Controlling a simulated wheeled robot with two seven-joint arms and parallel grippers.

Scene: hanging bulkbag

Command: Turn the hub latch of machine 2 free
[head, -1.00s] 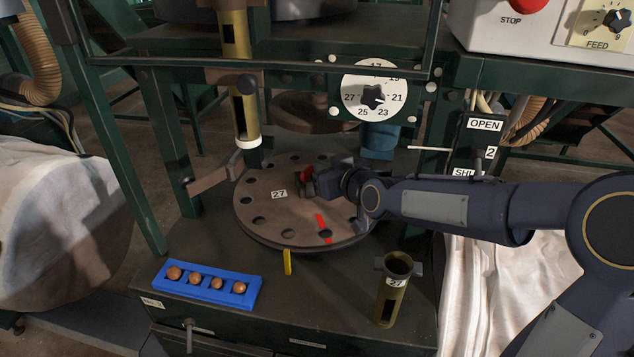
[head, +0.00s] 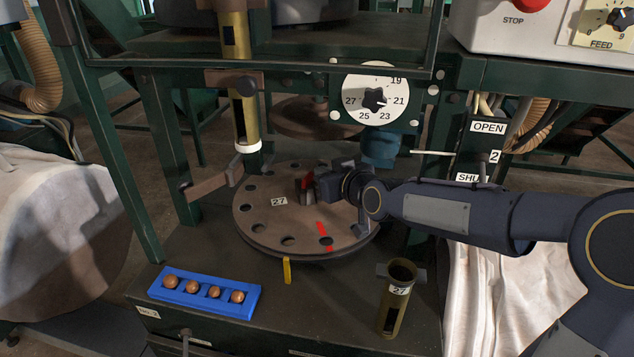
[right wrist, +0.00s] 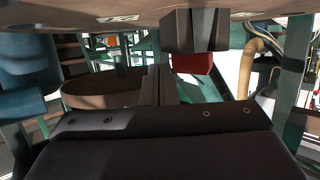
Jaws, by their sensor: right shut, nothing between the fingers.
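Machine 2's brown round disc (head: 262,222) lies flat with a ring of holes, a "27" label and a red stripe. At its middle stands a small dark hub (head: 303,196) with a red latch piece (head: 307,178) on top. In the right wrist view the disc is along the top edge, with the hub (right wrist: 195,30) and the red latch (right wrist: 192,63) below it. My right gripper (head: 317,186) is just right of the hub, low over the disc. Its fingers (right wrist: 163,84) are shut and empty, close beside the latch; contact cannot be told. My left gripper is not in view.
A blue tray (head: 168,299) with several copper-coloured balls is at the front left. A brass tube marked 27 (head: 394,310) stands front right. A yellow pointer (head: 287,271) is at the disc's front edge. A numbered dial (head: 375,93) and a brass column (head: 244,120) are behind.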

